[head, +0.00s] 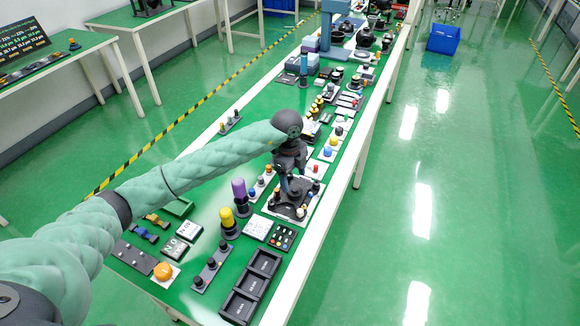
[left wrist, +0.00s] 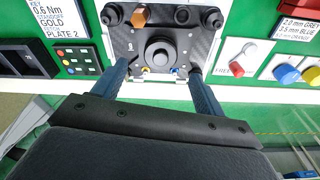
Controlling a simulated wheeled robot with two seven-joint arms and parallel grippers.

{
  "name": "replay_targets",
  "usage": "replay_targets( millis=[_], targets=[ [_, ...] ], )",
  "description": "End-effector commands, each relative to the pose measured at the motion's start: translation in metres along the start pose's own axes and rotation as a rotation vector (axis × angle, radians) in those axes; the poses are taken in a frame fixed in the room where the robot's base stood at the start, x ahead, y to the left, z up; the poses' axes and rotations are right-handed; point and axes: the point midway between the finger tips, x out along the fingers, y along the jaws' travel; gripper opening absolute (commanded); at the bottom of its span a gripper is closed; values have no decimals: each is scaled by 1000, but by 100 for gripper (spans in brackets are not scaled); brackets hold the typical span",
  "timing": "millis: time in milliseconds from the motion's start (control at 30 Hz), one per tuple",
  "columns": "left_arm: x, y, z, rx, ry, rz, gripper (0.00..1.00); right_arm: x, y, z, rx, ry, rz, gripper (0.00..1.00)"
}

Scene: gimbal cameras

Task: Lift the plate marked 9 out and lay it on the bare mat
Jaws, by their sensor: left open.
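A dark plate (left wrist: 215,45) with a round black knob (left wrist: 158,54) in its middle fills the top of the left wrist view. An orange-brown hex post and dark posts stand on it; a small pale mark at its left is too small to read surely as 9. The plate also shows in the head view (head: 289,209), on a white base. My left gripper (head: 286,187) is over the plate, open, its two blue fingers either side of the knob at the near edge. In the left wrist view the gripper (left wrist: 158,72) holds nothing. I cannot pick out the bare mat with certainty.
Black trays (head: 242,305), a yellow-topped post (head: 228,222), a purple-topped post (head: 240,195) and a button panel (head: 283,237) crowd the near bench. Red and blue knobs (left wrist: 286,74) stand right of the plate. The bench's white edge (head: 322,222) is close by on the right.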

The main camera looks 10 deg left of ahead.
Motion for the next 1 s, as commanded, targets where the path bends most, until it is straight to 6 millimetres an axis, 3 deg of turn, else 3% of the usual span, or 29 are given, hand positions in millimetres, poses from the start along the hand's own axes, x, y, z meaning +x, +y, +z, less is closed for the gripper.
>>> replay_targets(
  millis=[433, 867, 1000],
  targets=[
    [54, 0, 0, -2, 1, 1, 72, 46, 9, 15, -9, 24, 14, 36],
    [64, 0, 0, -1, 1, -1, 72, 53, 10, 17, -11, 31, 16, 36],
    [64, 0, 0, -1, 1, -1, 46, 53, 10, 17, -11, 31, 16, 36]
  ],
)
